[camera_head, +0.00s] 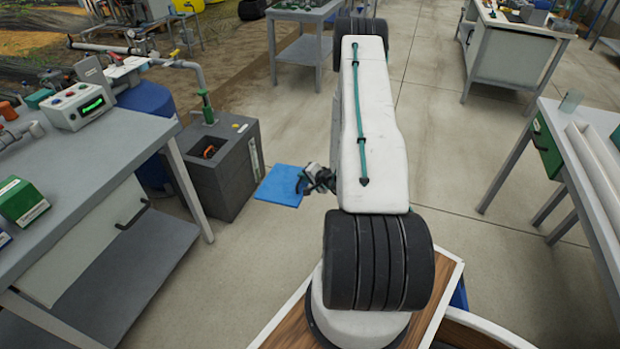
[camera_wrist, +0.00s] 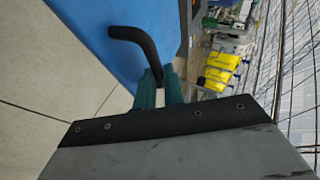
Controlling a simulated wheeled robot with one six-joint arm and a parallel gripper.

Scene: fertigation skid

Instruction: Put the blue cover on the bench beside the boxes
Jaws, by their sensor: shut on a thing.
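The blue cover (camera_head: 279,186) is a flat blue panel in the head view, held in the air just right of a dark grey open-topped box. In the wrist view the cover (camera_wrist: 105,25) fills the upper left, with a bent black handle (camera_wrist: 135,38) on it. My gripper (camera_head: 305,182) is at the cover's right edge in the head view. In the wrist view its teal fingers (camera_wrist: 160,92) are closed around the end of the black handle. The bench (camera_head: 95,150) stands at the left, with green-and-white boxes (camera_head: 22,201) on it, partly cut by the picture edge.
The dark grey open-topped box (camera_head: 222,165) stands on the floor beside the bench, with an orange item inside. A control box with buttons (camera_head: 78,106) is on the bench's far part. A blue barrel (camera_head: 148,105) stands behind. Another table (camera_head: 590,125) is at the right. Open floor lies between.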

